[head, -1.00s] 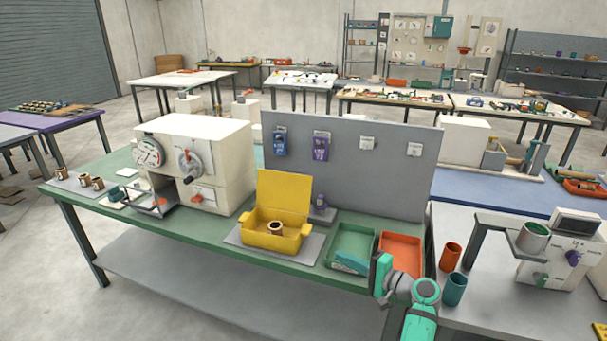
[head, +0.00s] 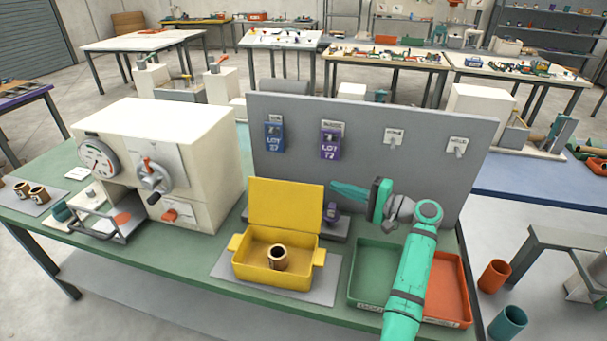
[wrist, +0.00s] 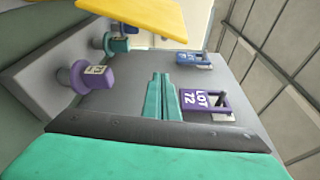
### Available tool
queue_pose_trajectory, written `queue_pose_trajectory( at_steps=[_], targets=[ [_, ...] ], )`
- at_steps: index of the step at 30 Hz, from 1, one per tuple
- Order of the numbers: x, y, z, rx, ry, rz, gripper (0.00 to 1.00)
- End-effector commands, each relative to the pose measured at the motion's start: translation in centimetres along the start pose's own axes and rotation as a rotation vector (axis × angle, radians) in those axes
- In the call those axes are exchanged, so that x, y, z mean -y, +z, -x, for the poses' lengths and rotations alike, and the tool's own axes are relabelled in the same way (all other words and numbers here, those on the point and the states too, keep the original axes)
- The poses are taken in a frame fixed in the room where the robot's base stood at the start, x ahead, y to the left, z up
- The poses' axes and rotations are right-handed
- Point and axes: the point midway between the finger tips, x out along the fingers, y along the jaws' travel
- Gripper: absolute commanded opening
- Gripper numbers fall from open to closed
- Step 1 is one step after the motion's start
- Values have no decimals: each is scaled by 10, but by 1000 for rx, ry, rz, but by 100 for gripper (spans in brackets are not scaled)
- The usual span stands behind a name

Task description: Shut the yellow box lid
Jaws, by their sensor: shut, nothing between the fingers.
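The yellow box (head: 275,272) sits on a grey mat on the green bench. Its yellow lid (head: 286,203) stands open, nearly upright at the back edge; it also shows at the top of the wrist view (wrist: 140,14). A copper-coloured ring-like part (head: 278,258) is inside the box. My gripper (head: 334,190) is to the right of the lid, above the bench and apart from the lid. Its green fingers point left, and in the wrist view they (wrist: 161,78) lie together with nothing between them.
A grey panel (head: 370,140) with hanging tags stands behind the box. Green (head: 362,272) and orange (head: 455,285) trays lie right. A white machine (head: 190,130) stands left.

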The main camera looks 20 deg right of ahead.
Motion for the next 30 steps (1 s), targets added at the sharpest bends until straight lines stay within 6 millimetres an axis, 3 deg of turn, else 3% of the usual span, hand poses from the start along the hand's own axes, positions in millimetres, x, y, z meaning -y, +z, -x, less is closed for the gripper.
queue_pose_trajectory(
  at_steps=[5,15,22,30],
  targets=[
    [0,1,-12,3,1,0,0],
    [0,4,-74,11,2,0,0],
    [0,3,-104,7,1,0,0],
    [-1,22,-95,3,1,1,0]
  ],
)
